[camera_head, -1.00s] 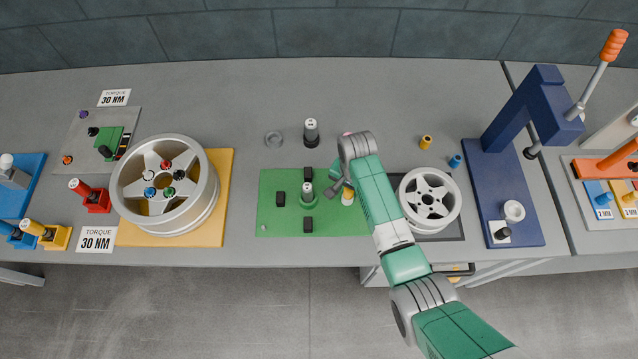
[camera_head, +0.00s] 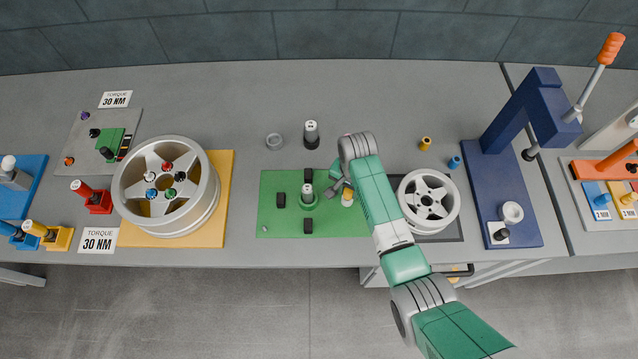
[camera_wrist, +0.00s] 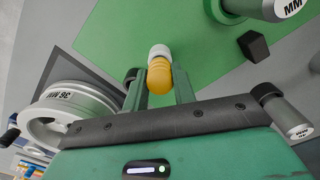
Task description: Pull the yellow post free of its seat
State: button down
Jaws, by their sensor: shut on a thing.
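The yellow post (camera_wrist: 160,75) has a pale cap and sits between my gripper's fingers in the wrist view. My gripper (camera_wrist: 158,88) is shut on it, one finger on each side. In the head view the post (camera_head: 347,200) shows as a small yellow and white piece at the right side of the green plate (camera_head: 270,215). My gripper (camera_head: 345,188) is partly covered by my wrist there. The post's seat is hidden, so I cannot tell whether the post is still in it.
A green holder with a grey socket (camera_head: 307,194) and black blocks (camera_head: 281,200) stand on the plate left of my gripper. A small wheel (camera_head: 429,200) lies close on the right. A grey ring (camera_head: 274,141) and a dark-based socket (camera_head: 311,134) stand behind.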

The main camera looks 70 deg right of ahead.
jog(key=shift+r+p, duration=0.5)
notch_tip(320, 180, up, 6)
jog(key=p, duration=0.6)
dwell(0.4)
